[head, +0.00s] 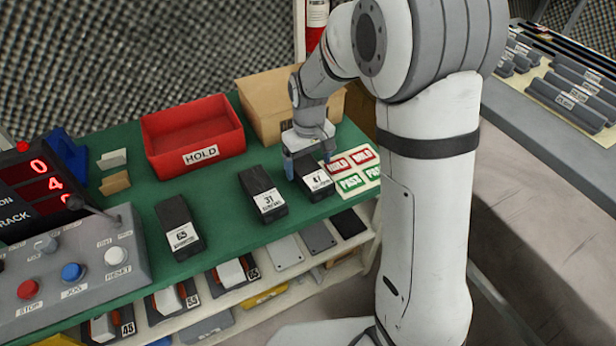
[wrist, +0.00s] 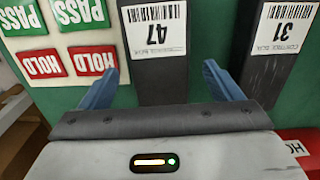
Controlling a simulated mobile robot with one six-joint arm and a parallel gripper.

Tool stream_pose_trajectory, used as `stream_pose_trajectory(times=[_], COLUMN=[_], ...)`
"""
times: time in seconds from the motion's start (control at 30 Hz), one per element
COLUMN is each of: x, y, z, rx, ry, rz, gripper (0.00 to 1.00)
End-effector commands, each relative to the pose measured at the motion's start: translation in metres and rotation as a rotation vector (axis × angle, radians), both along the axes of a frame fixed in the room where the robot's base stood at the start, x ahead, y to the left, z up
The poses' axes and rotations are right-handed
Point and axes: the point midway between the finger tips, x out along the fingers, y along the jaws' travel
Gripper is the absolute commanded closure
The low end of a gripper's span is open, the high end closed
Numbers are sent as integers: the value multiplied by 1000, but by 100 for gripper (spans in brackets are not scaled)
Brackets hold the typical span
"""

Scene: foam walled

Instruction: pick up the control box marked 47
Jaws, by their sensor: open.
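The control box marked 47 (wrist: 165,75) is a dark box with a white barcode label, seen upside down in the wrist view. In the head view the same box (head: 316,184) lies on the green table top (head: 225,224), at the right end of a row of boxes. My gripper (wrist: 157,85) is open, its blue fingers on either side of the box, with gaps showing. In the head view my gripper (head: 307,160) is over the far end of the box, partly hiding it.
The box marked 31 (head: 263,194) is close left of the 47 box; another dark box (head: 180,228) is farther left. PASS and HOLD cards (head: 352,170) lie to the right. A red HOLD bin (head: 193,136) and cardboard box (head: 262,104) stand behind. A control panel (head: 75,262) is at left.

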Motion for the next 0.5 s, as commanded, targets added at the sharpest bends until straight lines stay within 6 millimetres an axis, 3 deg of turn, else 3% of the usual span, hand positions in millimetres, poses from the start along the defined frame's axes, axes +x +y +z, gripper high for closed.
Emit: stream_pose_trajectory(times=[0.03, 0.13, 0.4, 0.5], x=[-2, -1, 0, 0], y=[0, 0, 0, 0], z=[-14, -25, -27, -27], rx=[-1, -1, 0, 0], ry=[4, 2, 0, 0], rz=[0, 0, -2, -2], gripper=[15, 15, 15, 24])
